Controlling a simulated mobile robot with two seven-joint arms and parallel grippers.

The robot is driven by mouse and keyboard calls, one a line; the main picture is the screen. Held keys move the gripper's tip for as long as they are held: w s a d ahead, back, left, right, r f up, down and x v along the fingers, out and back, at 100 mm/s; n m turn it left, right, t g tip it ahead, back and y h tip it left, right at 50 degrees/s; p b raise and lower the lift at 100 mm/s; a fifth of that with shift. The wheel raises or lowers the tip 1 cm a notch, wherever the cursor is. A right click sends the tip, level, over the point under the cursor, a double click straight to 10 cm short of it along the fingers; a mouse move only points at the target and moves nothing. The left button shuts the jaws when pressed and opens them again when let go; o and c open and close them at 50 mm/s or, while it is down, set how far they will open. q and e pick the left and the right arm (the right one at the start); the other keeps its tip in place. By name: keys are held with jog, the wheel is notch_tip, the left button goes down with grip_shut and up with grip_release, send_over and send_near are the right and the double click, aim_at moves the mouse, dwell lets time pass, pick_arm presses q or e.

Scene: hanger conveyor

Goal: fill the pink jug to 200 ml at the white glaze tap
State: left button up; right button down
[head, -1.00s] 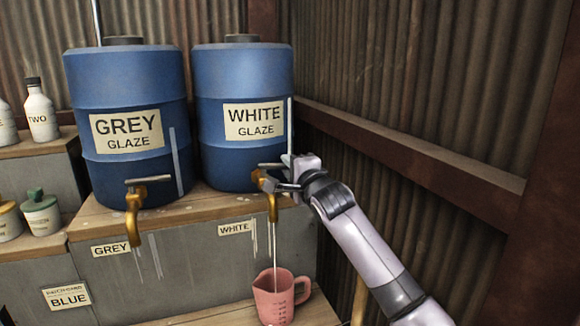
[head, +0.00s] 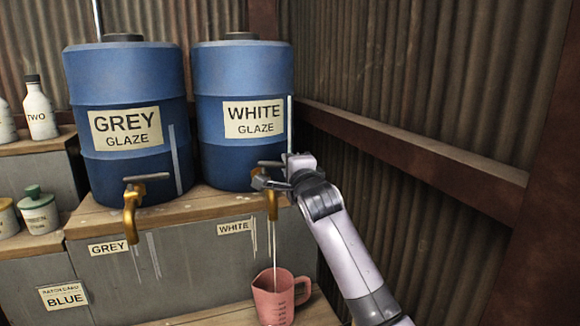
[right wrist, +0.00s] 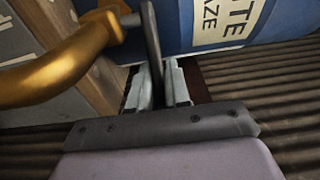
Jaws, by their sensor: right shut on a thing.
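The pink jug (head: 274,296) stands upright below the white glaze tap (head: 271,203), with measuring marks on its side. A thin pale stream runs from the spout down into the jug. The liquid level inside cannot be read. My right gripper (head: 272,184) is at the tap's lever. In the right wrist view its fingers (right wrist: 158,88) are shut on the dark lever (right wrist: 150,45), beside the brass tap (right wrist: 62,68). The blue WHITE GLAZE barrel (head: 240,90) stands behind the tap. My left gripper is not in view.
The blue GREY GLAZE barrel (head: 128,90) with its own brass tap (head: 131,208) stands to the left. Small bottles and jars (head: 38,212) sit at far left. A corrugated wall with a brown beam (head: 420,165) closes off the right side.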

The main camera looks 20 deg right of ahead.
jog(key=c, duration=1.2)
grip_release()
jog(key=shift+o, duration=0.2)
jog(key=s, duration=0.7)
jog(key=shift+a+b, duration=0.2)
jog(key=shift+b, duration=0.25)
jog(key=shift+s, duration=0.1)
